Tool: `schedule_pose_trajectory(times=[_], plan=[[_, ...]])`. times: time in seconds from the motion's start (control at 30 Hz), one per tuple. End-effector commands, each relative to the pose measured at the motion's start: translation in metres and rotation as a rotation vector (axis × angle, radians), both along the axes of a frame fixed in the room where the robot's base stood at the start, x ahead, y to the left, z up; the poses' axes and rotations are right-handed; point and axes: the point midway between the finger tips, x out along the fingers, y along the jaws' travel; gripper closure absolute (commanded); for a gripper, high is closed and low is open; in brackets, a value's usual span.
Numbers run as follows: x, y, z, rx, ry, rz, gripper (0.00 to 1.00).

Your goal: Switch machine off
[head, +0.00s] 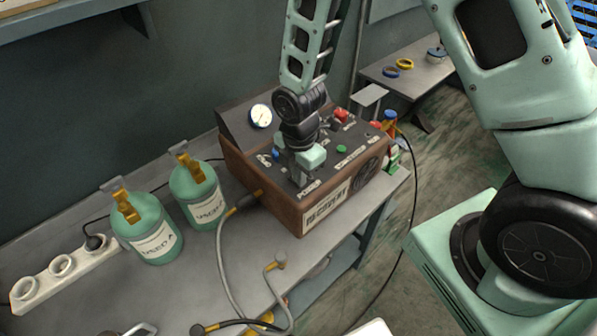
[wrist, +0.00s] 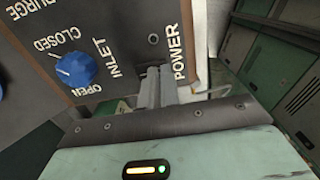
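The machine (head: 255,186) is a wooden-sided box with a dark sloping control panel, standing on the bench. My gripper (head: 299,178) is over the front left of its panel, beside the POWER label (head: 310,188). In the wrist view the gripper (wrist: 155,85) has its two fingers close together, with the tips at the panel next to the POWER lettering (wrist: 177,52). The power switch itself is hidden behind the fingers or too small to tell. I cannot see anything held between them.
A blue inlet knob (wrist: 76,70) sits left of the fingers. A gauge (head: 260,116), a green button (head: 341,149) and red knobs are on the panel. Two green tanks (head: 150,240) and a power strip (head: 62,270) stand left. A hose (head: 228,275) crosses the bench front.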

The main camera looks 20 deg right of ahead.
Motion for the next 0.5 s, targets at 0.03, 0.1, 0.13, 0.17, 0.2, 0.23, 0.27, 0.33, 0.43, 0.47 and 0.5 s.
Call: schedule_pose_trajectory(times=[0.03,0.1,0.13,0.17,0.2,0.23,0.27,0.33,0.43,0.47,0.5], plan=[[-0.0129,-0.0017,-0.0131,-0.009,0.036,0.005,1.0],[-0.013,-0.0017,-0.0133,-0.009,0.036,0.005,1.0],[-0.013,-0.0016,-0.0135,-0.009,0.036,0.005,1.0],[-0.0131,-0.0016,-0.0139,-0.009,0.036,0.005,1.0],[-0.0132,-0.0016,-0.0146,-0.009,0.036,0.005,1.0],[-0.0132,-0.0016,-0.0147,-0.009,0.036,0.005,1.0],[-0.0131,-0.0015,-0.0144,-0.009,0.036,0.005,1.0],[-0.0128,-0.0013,-0.0143,-0.009,0.036,0.005,1.0],[-0.0108,-0.0006,-0.0141,-0.009,0.036,0.005,1.0],[-0.0099,-0.0002,-0.0139,-0.009,0.036,0.006,1.0],[-0.0086,0.0003,-0.0137,-0.009,0.037,0.006,1.0]])
